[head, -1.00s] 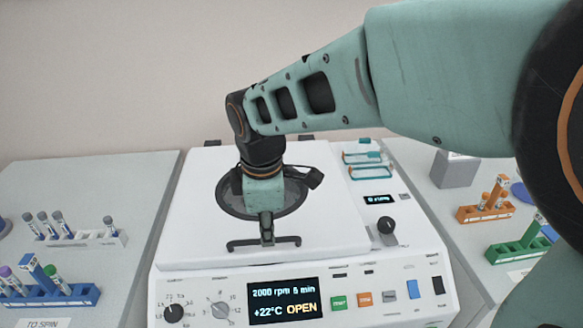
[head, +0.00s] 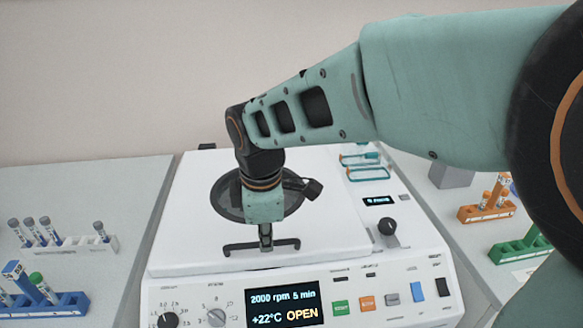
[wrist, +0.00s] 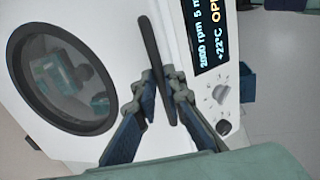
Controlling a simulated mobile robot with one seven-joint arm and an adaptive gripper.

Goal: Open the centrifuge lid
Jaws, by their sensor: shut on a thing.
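The white centrifuge lid (head: 190,215) with its round dark window (head: 227,205) lies flat or nearly flat on the centrifuge; I cannot tell if it is lifted at all. A dark bar handle (head: 240,246) sits near its front edge. My gripper (head: 265,240) reaches down from above and is shut on the handle near its middle. In the wrist view the handle (wrist: 152,45) runs between the two fingertips of my gripper (wrist: 160,78), and the window (wrist: 60,70) is at left. The display (head: 283,307) reads 2000 rpm 5 min, +22°C, OPEN.
The front panel has knobs (head: 216,317) and buttons (head: 340,307). Tube racks stand on the left bench (head: 90,245) and right bench (head: 520,250). A black knob (head: 387,226) and teal-framed items (head: 368,172) sit right of the lid. My arm spans the upper right.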

